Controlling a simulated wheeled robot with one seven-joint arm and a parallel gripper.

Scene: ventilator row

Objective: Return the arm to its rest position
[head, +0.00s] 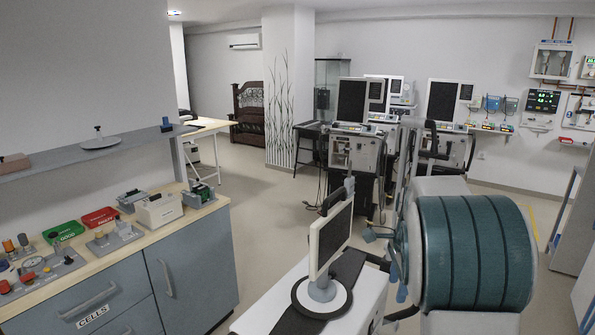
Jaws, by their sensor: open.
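My arm and my gripper do not show in the head view, so I cannot see the arm's pose. No object is named by the task apart from the arm itself.
A counter (192,216) with drawers stands at the left under a shelf (60,170). A screen (330,238) on a white cart and a large teal ribbed cylinder (475,250) fill the right foreground. Ventilators (355,150) stand behind. Floor (265,215) is clear between counter and cart.

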